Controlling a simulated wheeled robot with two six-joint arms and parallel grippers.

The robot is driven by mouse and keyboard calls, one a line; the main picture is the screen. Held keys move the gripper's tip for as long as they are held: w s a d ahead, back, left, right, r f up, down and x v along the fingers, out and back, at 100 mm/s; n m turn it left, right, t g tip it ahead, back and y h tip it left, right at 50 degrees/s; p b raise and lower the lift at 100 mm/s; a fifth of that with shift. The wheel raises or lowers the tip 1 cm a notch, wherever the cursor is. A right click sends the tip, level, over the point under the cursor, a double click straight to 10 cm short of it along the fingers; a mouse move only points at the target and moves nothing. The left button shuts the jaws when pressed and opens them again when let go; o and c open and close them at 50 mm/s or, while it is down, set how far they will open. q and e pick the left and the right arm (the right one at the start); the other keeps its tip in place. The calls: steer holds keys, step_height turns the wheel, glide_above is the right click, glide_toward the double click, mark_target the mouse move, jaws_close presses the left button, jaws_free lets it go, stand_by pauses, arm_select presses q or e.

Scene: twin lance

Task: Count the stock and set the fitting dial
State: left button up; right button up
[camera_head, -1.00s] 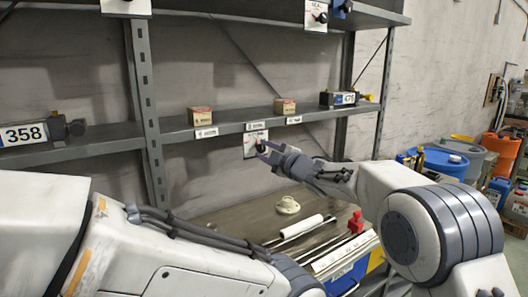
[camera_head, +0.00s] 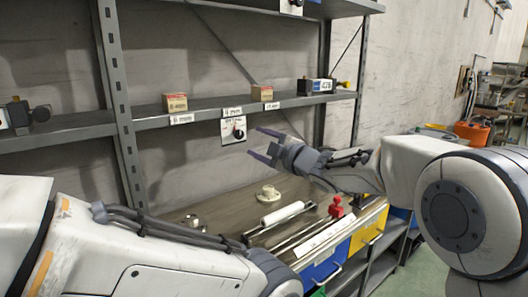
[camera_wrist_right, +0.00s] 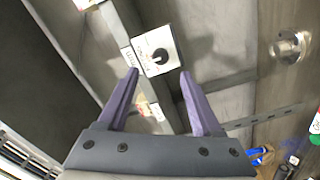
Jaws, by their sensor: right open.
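A white dial plate (camera_head: 227,138) with a black knob (camera_head: 239,133) hangs below the shelf edge; its reading is too small to tell. My right gripper (camera_head: 257,143) is open and empty, to the right of the dial and apart from it. In the right wrist view the dial knob (camera_wrist_right: 159,55) shows beyond and between the fingertips (camera_wrist_right: 158,72).
The metal shelf (camera_head: 145,122) runs across the back, with an upright post (camera_head: 118,95). Below is a bench with a cream flanged part (camera_head: 268,194), a white roll (camera_head: 283,214), a red part (camera_head: 336,207) and blue (camera_head: 326,268) and yellow (camera_head: 369,230) bins.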

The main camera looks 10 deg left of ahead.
arm_select(q)
steer(key=shift+f, duration=0.35)
arm_select(e)
steer(key=shift+v, duration=1.25)
